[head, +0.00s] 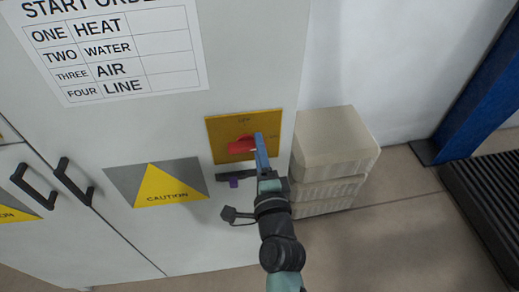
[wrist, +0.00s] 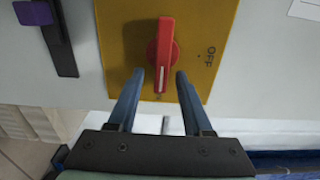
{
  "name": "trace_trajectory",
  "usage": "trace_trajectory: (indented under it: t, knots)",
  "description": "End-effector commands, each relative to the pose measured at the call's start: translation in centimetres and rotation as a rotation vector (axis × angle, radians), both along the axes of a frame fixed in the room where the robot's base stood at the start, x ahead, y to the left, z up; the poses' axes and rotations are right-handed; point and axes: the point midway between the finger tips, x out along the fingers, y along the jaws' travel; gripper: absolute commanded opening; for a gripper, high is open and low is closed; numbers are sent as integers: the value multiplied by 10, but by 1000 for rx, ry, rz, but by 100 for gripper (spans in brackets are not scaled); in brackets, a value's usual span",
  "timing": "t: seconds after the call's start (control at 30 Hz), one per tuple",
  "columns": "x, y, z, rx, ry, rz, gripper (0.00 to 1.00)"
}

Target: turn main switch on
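The main switch is a red rotary handle (head: 242,146) on a yellow plate (head: 218,130) on the pale cabinet front. In the head view the handle lies roughly level, crosswise to the OFF mark above it; a faint mark shows at the plate's right. In the wrist view the handle (wrist: 165,45) stands upright in the picture, with OFF to its right. My gripper (head: 261,150) is at the plate's right part. In the wrist view my gripper (wrist: 159,78) is open, one finger on each side of the handle's lower end, with gaps visible. Contact in depth is unclear.
A dark bar with a purple piece (head: 233,183) sits just below the plate. A caution sign (head: 158,184) and black door handles (head: 73,180) are to the left. Stacked pale blocks (head: 333,160) stand right of the cabinet. Floor at lower right is clear.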

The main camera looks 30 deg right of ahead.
Motion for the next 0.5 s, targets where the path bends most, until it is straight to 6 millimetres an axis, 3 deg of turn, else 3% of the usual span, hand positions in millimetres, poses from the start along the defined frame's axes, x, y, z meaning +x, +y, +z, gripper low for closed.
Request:
trace_trajectory:
  t: [0.27, 0.5]
  knots:
    - [-3, 1, 0, -2, 1, -1, 50]
    - [-33, 9, -2, -1, 2, -1, 50]
